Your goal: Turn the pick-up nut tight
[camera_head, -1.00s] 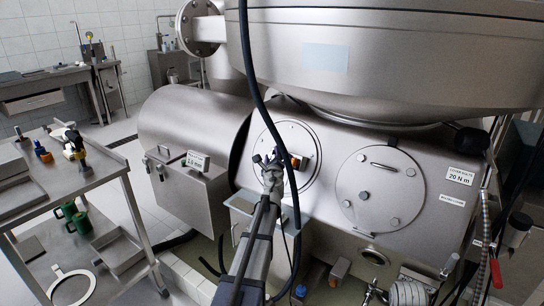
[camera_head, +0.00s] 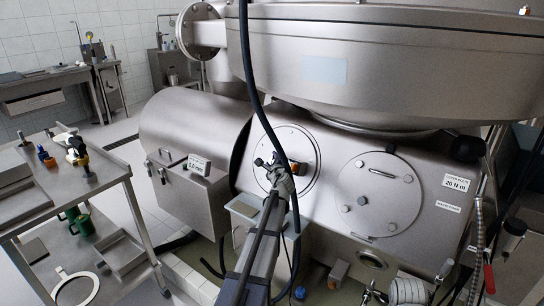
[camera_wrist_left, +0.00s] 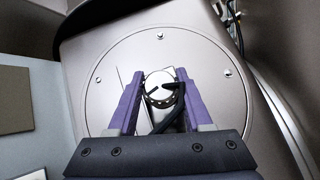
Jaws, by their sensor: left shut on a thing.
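The pick-up nut (camera_wrist_left: 161,88) looks like a round metal piece with a ridged rim, near the middle of a round bolted cover (camera_wrist_left: 205,62) in the left wrist view. My left gripper (camera_wrist_left: 161,80) has its purple fingers on both sides of it and is shut on it. A dark curved cable or lead crosses the nut's face and hides part of it. In the head view my left gripper (camera_head: 269,165) reaches the left round cover (camera_head: 285,136) of the machine, and the nut is hidden behind it. My right gripper does not show.
A black hose (camera_head: 256,90) hangs down close past my left gripper. A grey box (camera_head: 245,208) sits just below the cover. A second cover (camera_head: 377,190) with a handle is to the right. A steel trolley (camera_head: 90,180) with tools stands at the left.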

